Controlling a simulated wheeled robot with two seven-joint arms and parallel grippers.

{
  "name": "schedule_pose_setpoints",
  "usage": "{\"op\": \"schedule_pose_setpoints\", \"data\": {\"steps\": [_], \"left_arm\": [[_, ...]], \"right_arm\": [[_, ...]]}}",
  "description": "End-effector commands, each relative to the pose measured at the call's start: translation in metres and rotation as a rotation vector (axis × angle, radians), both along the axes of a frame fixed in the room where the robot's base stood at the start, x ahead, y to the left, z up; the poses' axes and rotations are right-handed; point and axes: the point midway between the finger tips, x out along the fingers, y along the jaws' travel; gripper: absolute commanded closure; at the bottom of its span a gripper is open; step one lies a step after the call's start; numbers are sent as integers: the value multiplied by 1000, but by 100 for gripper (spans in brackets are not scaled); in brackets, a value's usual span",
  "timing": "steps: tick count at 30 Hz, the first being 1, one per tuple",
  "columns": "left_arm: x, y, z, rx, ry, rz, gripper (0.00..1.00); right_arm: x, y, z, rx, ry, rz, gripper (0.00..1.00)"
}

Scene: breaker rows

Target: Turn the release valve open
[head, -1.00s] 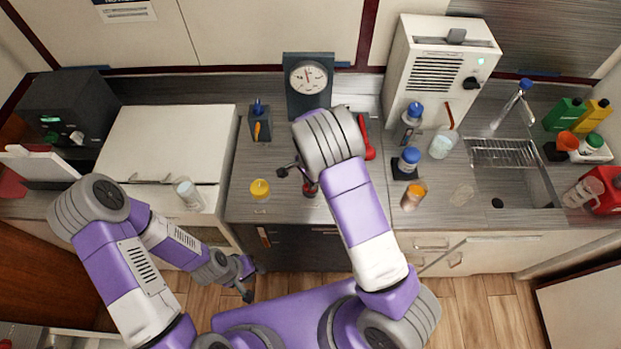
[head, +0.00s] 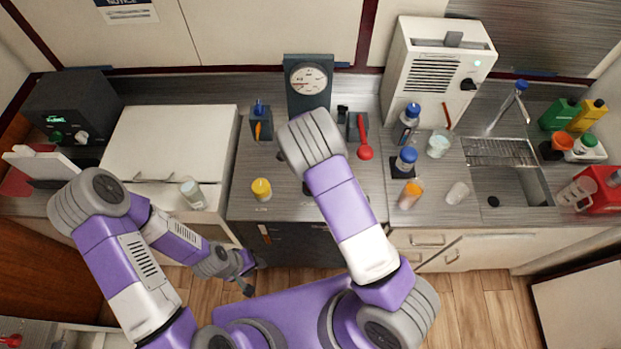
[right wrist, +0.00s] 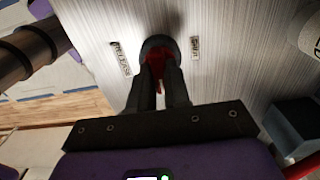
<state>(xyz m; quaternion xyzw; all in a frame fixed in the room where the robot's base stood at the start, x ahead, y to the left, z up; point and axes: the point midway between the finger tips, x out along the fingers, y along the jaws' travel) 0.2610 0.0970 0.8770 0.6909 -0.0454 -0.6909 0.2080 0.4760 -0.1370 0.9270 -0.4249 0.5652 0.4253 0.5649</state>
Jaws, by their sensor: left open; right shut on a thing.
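In the right wrist view, my right gripper (right wrist: 161,76) is shut on the red release valve handle (right wrist: 155,62), which sits at a dark round base on the grey counter. A label reading RELEASE is left of the base; another label, too blurred to read surely, is right of it. In the head view my right arm hides the valve and right gripper. A round gauge (head: 308,79) on a dark stand is behind the arm. My left gripper (head: 247,276) is open and empty, low in front of the counter.
A yellow knob (head: 261,188) is near the counter's front. Bottles and a beaker (head: 438,145) stand to the right.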

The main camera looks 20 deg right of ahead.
Motion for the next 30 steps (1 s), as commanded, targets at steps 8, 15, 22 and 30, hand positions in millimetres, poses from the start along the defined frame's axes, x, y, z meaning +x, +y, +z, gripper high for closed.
{"op": "schedule_pose_setpoints", "data": {"steps": [8,15,22,30], "left_arm": [[0,0,1,0,0,0,57],[0,0,1,0,0,0,57],[0,0,1,0,0,0,57],[0,0,1,0,0,0,57]], "right_arm": [[1,1,1,1,-2,-17,100],[1,1,1,1,-2,-18,82],[1,0,0,1,-1,-16,57],[1,0,5,0,-2,-15,57]]}}
